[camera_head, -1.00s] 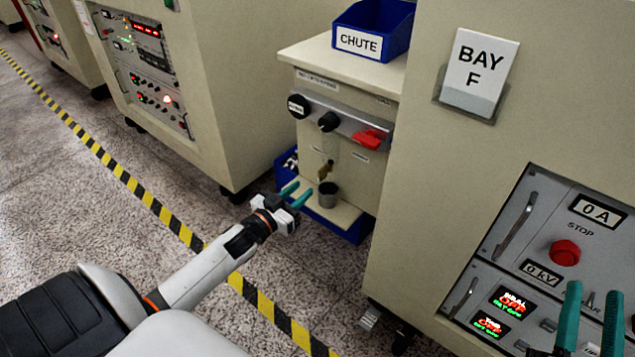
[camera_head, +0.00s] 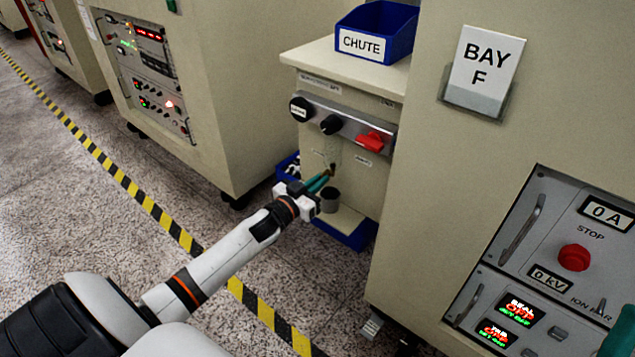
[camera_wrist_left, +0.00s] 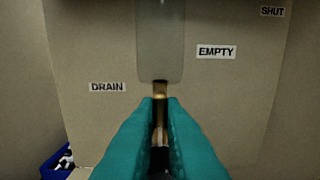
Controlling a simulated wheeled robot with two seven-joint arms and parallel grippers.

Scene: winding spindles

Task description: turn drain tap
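The drain tap is a small brass piece below a clear tube on the beige cabinet front (camera_head: 362,190). In the left wrist view the brass tap (camera_wrist_left: 160,90) stands upright between my teal fingers, which sit close against both its sides. Of my right gripper, only a teal part (camera_head: 622,334) shows at the lower right.
A blue CHUTE bin (camera_head: 376,30) sits on the cabinet. Above the tap are two black knobs (camera_head: 330,124) and a red handle (camera_head: 374,140). A blue tray (camera_head: 356,236) lies below. The BAY F cabinet (camera_head: 420,200) stands close on the right.

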